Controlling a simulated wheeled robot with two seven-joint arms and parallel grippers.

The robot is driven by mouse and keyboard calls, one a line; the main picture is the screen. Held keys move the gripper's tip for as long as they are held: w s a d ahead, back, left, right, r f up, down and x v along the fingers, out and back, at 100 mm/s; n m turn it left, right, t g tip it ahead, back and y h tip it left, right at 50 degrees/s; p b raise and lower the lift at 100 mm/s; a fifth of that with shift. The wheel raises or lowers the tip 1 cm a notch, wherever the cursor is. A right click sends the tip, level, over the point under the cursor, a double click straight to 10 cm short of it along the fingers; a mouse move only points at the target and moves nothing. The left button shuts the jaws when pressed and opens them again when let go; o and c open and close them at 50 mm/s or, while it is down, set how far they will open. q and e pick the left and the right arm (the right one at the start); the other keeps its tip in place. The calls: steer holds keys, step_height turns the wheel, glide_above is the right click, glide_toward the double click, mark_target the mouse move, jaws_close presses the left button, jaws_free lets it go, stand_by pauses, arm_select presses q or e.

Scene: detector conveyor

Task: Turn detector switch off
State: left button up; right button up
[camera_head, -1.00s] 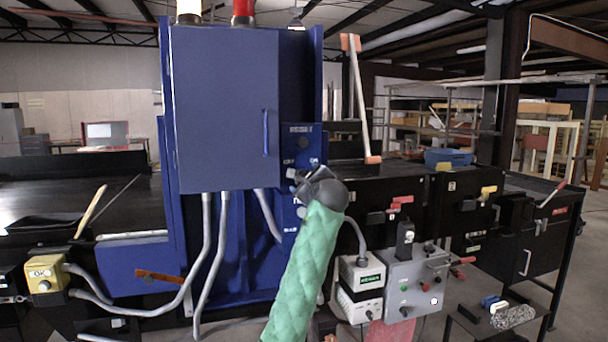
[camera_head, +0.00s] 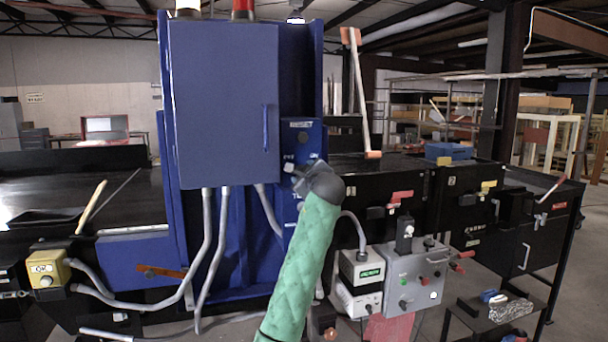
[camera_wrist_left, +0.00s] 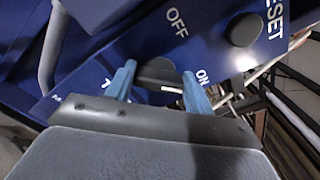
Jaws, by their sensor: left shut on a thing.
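The detector's blue control panel (camera_head: 304,141) is on the front of the tall blue machine, below and right of its cabinet. My left gripper (camera_head: 296,178), on a green-sleeved arm, is against this panel and hides the switch in the head view. In the left wrist view, the blue fingers of my left gripper (camera_wrist_left: 158,73) are on either side of the dark switch knob (camera_wrist_left: 156,70) and shut on it. The OFF label (camera_wrist_left: 177,23) is above the knob and the ON label (camera_wrist_left: 202,76) is to its right. I cannot tell which label the knob points to. My right gripper is not in view.
A dark round reset knob (camera_wrist_left: 245,30) protrudes from the panel close to my left gripper. Grey conduits (camera_head: 207,250) hang below the cabinet (camera_head: 222,100). A grey control box (camera_head: 417,281) stands to the lower right.

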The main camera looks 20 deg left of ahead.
arm_select(q)
steer(key=shift+f, duration=0.1)
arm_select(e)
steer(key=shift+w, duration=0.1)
arm_select(q)
steer(key=shift+f+n+b, duration=0.15)
steer(key=shift+n+b, duration=1.45)
steer(key=shift+n, duration=1.45)
steer(key=shift+f+n+b, duration=0.2)
steer(key=shift+n+b, duration=1.45)
steer(key=shift+n, duration=1.35)
steer(key=shift+f+n+b, duration=0.15)
steer(key=shift+n+b, duration=1.45)
steer(key=shift+n, duration=1.45)
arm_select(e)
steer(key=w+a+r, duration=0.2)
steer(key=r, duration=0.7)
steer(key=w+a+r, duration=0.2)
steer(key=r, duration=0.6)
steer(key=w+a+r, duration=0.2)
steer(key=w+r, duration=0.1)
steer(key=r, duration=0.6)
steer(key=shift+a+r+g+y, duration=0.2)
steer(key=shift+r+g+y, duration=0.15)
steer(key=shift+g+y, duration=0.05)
arm_select(q)
steer(key=o, duration=1)
steer(key=shift+r, duration=0.1)
